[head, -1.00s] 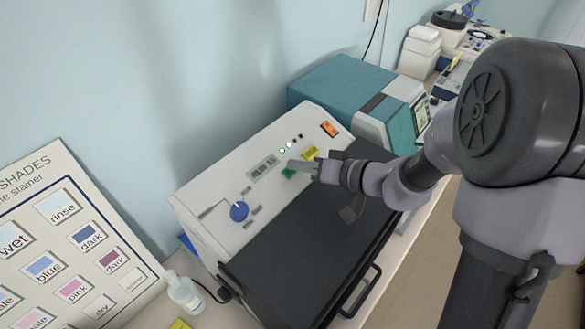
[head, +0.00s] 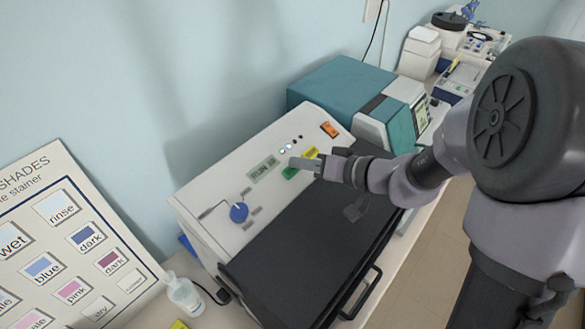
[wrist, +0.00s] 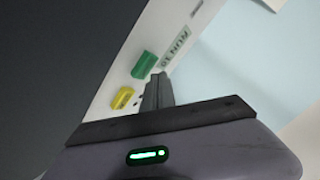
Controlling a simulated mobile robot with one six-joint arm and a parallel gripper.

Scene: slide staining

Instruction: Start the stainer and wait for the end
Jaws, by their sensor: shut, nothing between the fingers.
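The stainer (head: 214,236) is a white machine with a sloped panel and a closed dark lid (head: 300,245). Its panel has a small display (head: 263,169), a blue knob (head: 239,212), a green button (head: 289,173), a yellow button (head: 310,153) and an orange switch (head: 329,129). The display text seems to begin with "RUN"; the rest is too small to read. Of the row of small lights (head: 289,146), some are lit. My gripper (head: 294,162) is shut and empty, its tips over the panel by the green button. In the wrist view the fingers (wrist: 160,78) appear beside the green button (wrist: 143,65); contact cannot be told.
A teal device (head: 335,90) stands right behind the stainer. A shades chart (head: 75,225) leans at the left, with a small white bottle (head: 184,293) beside it. The lid's handle (head: 365,293) juts out at the front. More lab equipment stands at the far right.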

